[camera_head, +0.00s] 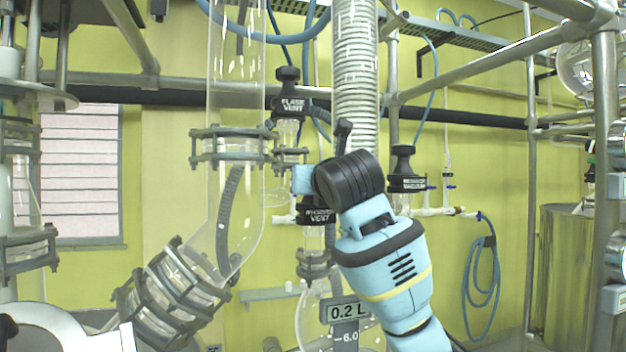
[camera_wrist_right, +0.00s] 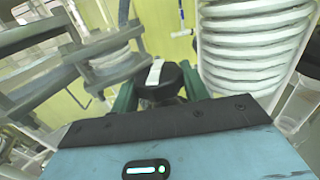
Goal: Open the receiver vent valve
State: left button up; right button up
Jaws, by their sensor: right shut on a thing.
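The receiver vent valve (camera_head: 317,215) has a black body with a partly covered white label ending in "VENT". It stands above the glass receiver, which carries a "0.2 L" sign (camera_head: 347,311). My right gripper (camera_head: 312,194) reaches it from the right and hides its top. In the right wrist view, the gripper's dark green fingers (camera_wrist_right: 160,92) are shut on the black valve knob (camera_wrist_right: 168,76), which has a white strip on top. My left gripper is not in view.
The flask vent valve (camera_head: 290,103) stands just above and behind my right gripper. A black-capped vacuum valve (camera_head: 403,170) is to its right. Clamped glass pipework (camera_head: 228,147) is at left.

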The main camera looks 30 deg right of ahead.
jog(key=shift+f+n+t+y, duration=0.15)
jog(key=shift+n+y, duration=1.05)
jog(key=shift+y, duration=0.65)
jog(key=shift+r+n+t+y, duration=0.15)
jog(key=shift+n+y, duration=1.05)
jog(key=shift+y, duration=0.65)
jog(key=shift+f+y, duration=0.1)
jog(key=shift+y, duration=0.2)
jog(key=o, duration=0.7)
jog(key=shift+s+d, duration=0.25)
jog(key=shift+s, duration=1)
jog(key=shift+s+d, duration=0.2)
jog(key=shift+s, duration=1.1)
jog(key=shift+s+d, duration=0.25)
jog(key=shift+s, duration=1)
jog(key=shift+o, duration=0.3)
